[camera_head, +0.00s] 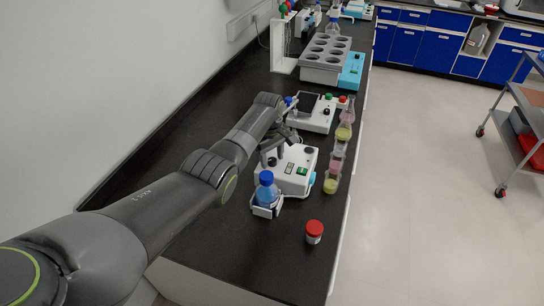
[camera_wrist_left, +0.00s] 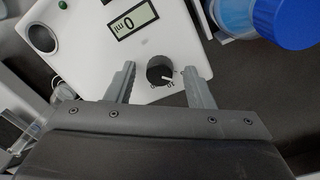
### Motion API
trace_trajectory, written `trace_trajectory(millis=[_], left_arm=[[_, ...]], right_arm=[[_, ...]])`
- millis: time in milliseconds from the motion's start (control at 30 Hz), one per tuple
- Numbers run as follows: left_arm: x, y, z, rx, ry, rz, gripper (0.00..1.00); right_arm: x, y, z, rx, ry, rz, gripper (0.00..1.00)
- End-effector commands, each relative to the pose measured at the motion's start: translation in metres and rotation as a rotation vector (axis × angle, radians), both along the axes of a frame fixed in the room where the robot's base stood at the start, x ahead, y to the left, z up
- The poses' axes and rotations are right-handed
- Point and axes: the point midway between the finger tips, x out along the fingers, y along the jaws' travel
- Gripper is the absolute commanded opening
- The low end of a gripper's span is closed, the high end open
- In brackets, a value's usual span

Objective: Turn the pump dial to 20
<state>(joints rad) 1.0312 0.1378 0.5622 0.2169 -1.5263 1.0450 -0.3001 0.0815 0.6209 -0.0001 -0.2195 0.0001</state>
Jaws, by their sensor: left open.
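The pump is a white box (camera_head: 298,181) on the dark bench, with green lit displays on its top. In the left wrist view its display (camera_wrist_left: 134,21) shows 0 ml, upside down. The black pump dial (camera_wrist_left: 160,69) has a white pointer and small numbers beside it that I cannot read surely. My left gripper (camera_wrist_left: 160,80) is open, with one finger on either side of the dial and a gap on both sides. In the head view my left gripper (camera_head: 275,145) is over the pump's rear left part, and the dial is hidden there.
A blue-capped bottle (camera_head: 266,190) stands in a white holder by the pump's front left. A red-capped jar (camera_head: 314,231) is nearer the front. Several flasks with coloured liquid (camera_head: 338,150) line the bench's right side. Another white device (camera_head: 314,113) stands behind.

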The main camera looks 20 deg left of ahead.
Motion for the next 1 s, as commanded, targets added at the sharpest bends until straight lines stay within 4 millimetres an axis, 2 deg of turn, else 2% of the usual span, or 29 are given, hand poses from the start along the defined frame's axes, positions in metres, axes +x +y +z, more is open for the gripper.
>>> trace_trajectory(millis=[167,200,533,767,1000], left_arm=[[0.0000,-0.0003,0.0003,0.000,0.000,0.000,0.48],[0.0001,-0.0002,0.0003,0.000,0.000,0.000,0.46],[-0.0001,-0.0002,0.0004,0.000,0.000,0.000,0.04],[0.0001,-0.0001,0.0007,0.000,0.000,-0.020,0.04],[0.0004,0.0000,0.0013,0.000,0.001,-0.125,0.04]], right_arm=[[-0.0020,-0.0001,-0.0001,0.000,0.003,0.000,0.36],[-0.0020,0.0000,-0.0001,0.000,0.003,0.000,0.36],[-0.0020,0.0001,-0.0001,0.000,0.004,0.000,0.36],[-0.0019,0.0002,0.0005,0.000,0.004,0.000,0.36],[-0.0016,0.0004,0.0028,0.000,0.003,0.000,0.36]])
